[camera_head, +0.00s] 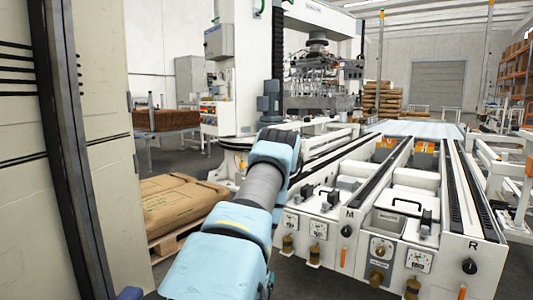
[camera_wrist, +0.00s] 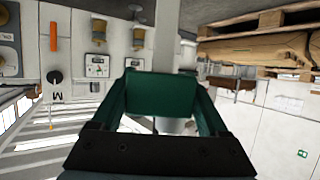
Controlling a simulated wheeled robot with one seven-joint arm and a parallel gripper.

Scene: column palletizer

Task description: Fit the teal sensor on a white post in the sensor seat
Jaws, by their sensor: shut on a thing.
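In the wrist view, the teal sensor (camera_wrist: 160,93) is a dark green-teal block between the two fingers of my gripper (camera_wrist: 163,100). My gripper is shut on it. A pale white post (camera_wrist: 167,30) runs upward in the picture behind the block, and a white part shows below the block's edge. I cannot tell whether block and post touch. In the head view my arm hides the gripper and the sensor. I cannot make out the sensor seat in either view.
The white conveyor machine (camera_head: 395,225), with knobs, gauges and brass fittings, stands right of my arm. A sack-loaded pallet (camera_head: 165,243) lies at left on the floor, beside a tall pale cabinet (camera_head: 70,150). The wrist view is upside down and shows the machine's front at left.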

